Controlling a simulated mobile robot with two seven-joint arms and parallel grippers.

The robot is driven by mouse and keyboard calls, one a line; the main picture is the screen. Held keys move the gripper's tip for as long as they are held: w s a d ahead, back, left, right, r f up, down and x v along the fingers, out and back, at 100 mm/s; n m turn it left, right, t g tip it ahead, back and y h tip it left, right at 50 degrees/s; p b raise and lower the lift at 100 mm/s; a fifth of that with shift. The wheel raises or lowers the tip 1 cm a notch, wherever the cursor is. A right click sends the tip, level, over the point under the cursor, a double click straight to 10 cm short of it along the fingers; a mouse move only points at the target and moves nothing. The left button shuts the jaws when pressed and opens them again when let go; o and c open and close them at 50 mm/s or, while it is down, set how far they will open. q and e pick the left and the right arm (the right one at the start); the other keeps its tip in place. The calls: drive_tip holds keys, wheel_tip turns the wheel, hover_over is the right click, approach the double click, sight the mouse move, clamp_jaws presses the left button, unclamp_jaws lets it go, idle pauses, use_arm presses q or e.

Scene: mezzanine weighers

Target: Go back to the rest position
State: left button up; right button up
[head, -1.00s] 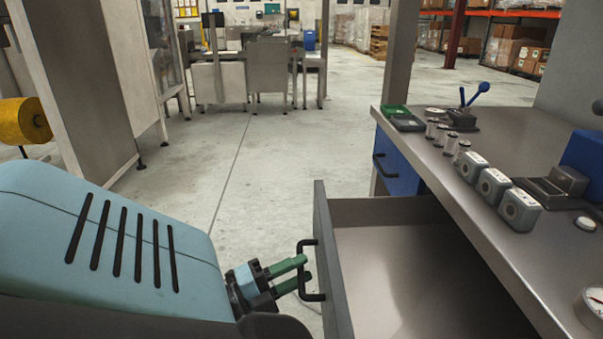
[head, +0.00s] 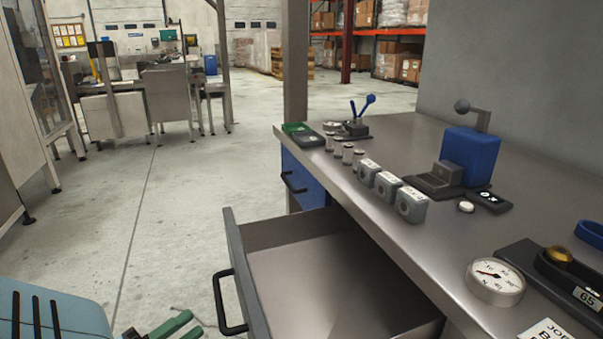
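My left gripper (head: 186,328) is at the bottom edge of the head view, partly cut off. Its two green fingers are spread with a gap between them and nothing shows in the gap. It is left of the black handle (head: 219,305) of the open drawer (head: 243,265) and apart from it. My light blue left arm fills the bottom left corner. The drawer is pulled out from under the workbench and its visible inside looks empty. My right gripper is not in view.
The steel workbench (head: 330,190) on the right carries a round dial gauge (head: 495,282), several grey blocks, small cylinders and a blue device (head: 469,156). A closed blue drawer (head: 300,182) is under its far end. The floor left of the bench is clear.

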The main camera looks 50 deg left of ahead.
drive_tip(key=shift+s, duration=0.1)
